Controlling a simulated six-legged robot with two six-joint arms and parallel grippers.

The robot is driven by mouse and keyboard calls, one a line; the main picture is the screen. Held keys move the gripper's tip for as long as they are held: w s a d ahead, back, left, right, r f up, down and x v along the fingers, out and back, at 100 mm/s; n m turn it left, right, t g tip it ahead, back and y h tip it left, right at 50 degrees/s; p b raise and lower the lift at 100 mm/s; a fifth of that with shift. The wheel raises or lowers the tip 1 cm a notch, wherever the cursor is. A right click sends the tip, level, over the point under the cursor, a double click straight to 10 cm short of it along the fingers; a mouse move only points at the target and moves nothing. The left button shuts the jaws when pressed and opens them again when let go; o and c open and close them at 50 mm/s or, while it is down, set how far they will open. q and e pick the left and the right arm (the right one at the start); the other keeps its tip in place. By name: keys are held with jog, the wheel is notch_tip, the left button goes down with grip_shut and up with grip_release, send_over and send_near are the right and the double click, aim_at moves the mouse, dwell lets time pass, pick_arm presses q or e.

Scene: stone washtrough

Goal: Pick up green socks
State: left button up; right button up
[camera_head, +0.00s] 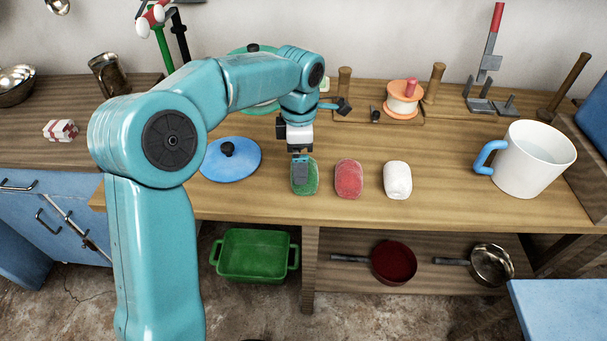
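The green socks (312,181) are a rolled-up, rounded bundle near the front edge of the wooden table. My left gripper (300,174) comes down from above onto the green bundle, with a grey finger overlapping its left part. I cannot tell whether the fingers are spread or closed on it. The bundle appears to rest on the tabletop. A red bundle (348,179) and a white bundle (397,180) of similar shape lie in a row to its right. My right gripper is not in view.
A blue lid (231,160) lies left of the green bundle. A white mug (538,160) with a blue handle stands at the right. A wooden tray (373,118) holds a spool (403,101) behind. A green basin (254,256) and pans sit below.

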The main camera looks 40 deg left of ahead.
aim_at(310, 189)
pick_arm(q)
jog(key=f, duration=0.5)
jog(key=shift+w+d+b, duration=0.15)
jog(key=shift+d+b, duration=0.2)
jog(key=c, duration=0.7)
jog(key=shift+r, duration=0.1)
